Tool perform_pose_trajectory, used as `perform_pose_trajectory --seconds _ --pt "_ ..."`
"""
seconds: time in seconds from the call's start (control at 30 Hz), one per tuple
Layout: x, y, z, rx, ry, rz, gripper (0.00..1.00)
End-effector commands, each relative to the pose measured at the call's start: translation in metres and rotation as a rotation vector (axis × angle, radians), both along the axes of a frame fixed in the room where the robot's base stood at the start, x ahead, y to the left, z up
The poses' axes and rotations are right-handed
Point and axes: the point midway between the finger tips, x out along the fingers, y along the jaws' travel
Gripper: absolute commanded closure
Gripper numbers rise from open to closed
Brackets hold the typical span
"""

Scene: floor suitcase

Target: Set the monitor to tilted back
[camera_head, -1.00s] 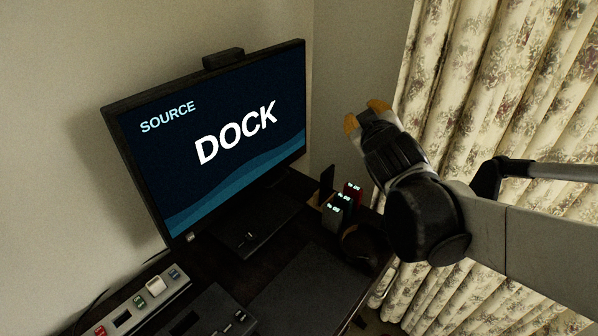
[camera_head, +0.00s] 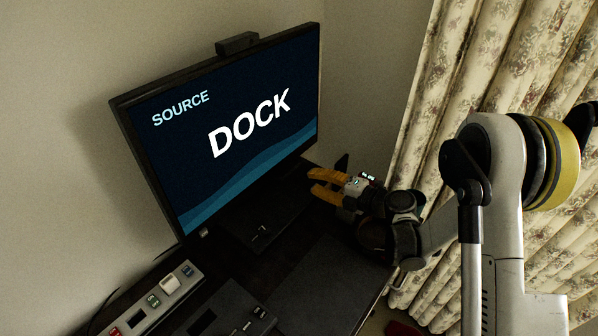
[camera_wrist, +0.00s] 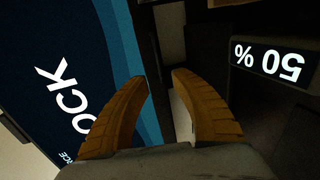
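The monitor (camera_head: 232,125) stands on the dark desk at the left wall. Its lit screen reads "SOURCE" and "DOCK". It looks close to upright; its exact tilt is hard to tell. My gripper (camera_head: 311,182) has orange fingers and is beside the monitor's lower right corner, pointing left toward it. In the wrist view the screen (camera_wrist: 65,85) fills the left side and the two fingers (camera_wrist: 160,78) are apart with nothing between them. I cannot tell whether a finger touches the monitor's edge.
A small black device (camera_head: 237,43) sits on the monitor's top edge. A lit "50 %" display (camera_wrist: 270,62) is close by my gripper. A strip with colored buttons (camera_head: 150,300) and a dark box (camera_head: 228,312) are at the front left. A patterned curtain (camera_head: 455,90) hangs at right.

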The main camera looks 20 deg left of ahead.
Motion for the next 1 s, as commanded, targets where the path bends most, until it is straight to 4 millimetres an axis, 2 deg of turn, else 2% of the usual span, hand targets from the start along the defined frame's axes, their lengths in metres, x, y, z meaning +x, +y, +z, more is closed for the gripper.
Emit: perform_pose_trajectory --seconds 0.3,0.5,0.63,0.9,0.97,1.0 --pt "0.023 0.056 -0.016 0.002 -0.001 0.0 0.7" --pt "0.033 0.081 -0.02 0.003 0.0 -0.001 0.7" --pt "0.037 0.088 -0.021 0.003 0.0 -0.003 0.7" --pt "0.037 0.089 -0.02 0.003 0.0 -0.003 0.7" --pt "0.037 0.089 -0.02 0.003 0.0 -0.003 0.86" --pt "0.037 0.089 -0.02 0.003 0.0 -0.003 0.98"
